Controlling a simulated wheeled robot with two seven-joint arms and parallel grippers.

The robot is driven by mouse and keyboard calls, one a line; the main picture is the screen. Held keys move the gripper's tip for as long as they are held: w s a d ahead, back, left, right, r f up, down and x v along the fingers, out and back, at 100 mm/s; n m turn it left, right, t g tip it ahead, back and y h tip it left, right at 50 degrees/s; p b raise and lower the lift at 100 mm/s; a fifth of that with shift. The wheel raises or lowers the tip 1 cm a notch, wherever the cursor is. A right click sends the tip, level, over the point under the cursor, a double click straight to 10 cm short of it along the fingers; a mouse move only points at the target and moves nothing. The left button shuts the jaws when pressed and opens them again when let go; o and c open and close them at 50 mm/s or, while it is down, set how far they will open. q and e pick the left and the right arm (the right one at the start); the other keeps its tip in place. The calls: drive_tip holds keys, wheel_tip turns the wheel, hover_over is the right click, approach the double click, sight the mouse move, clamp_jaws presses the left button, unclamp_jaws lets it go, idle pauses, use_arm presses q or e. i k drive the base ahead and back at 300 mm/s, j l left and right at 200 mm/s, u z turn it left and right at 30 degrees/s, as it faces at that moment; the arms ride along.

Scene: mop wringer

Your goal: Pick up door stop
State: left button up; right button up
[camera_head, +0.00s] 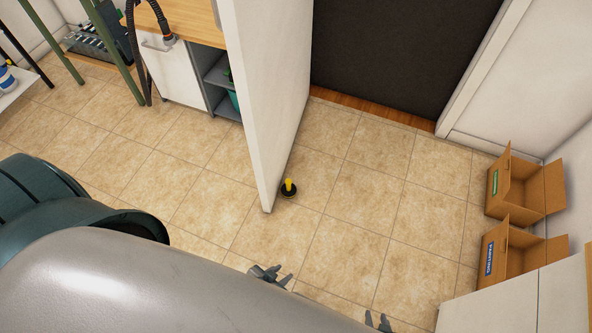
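The door stop (289,188) is a small piece with a round black base and a yellow upright part. It stands on the tiled floor close to the right side of the free end of the white door panel (262,100). My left gripper (272,278) shows at the bottom middle, below the door stop in the picture and apart from it. Its fingers look spread, with nothing between them. My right gripper (378,321) shows only by its fingertips at the bottom edge, further right. They are apart and look empty; the rest is out of frame.
Two open cardboard boxes (517,187) (510,258) stand at the right wall. A cabinet (172,72) stands behind the door panel. A dark green rounded object (60,205) is at the left. The tiles right of the door stop are clear.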

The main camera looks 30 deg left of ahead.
sight(289, 191)
drive_tip(key=i+u, duration=0.15)
drive_tip(key=i, duration=0.3)
drive_tip(key=i+l+u, duration=0.1)
drive_tip(key=i, duration=0.35)
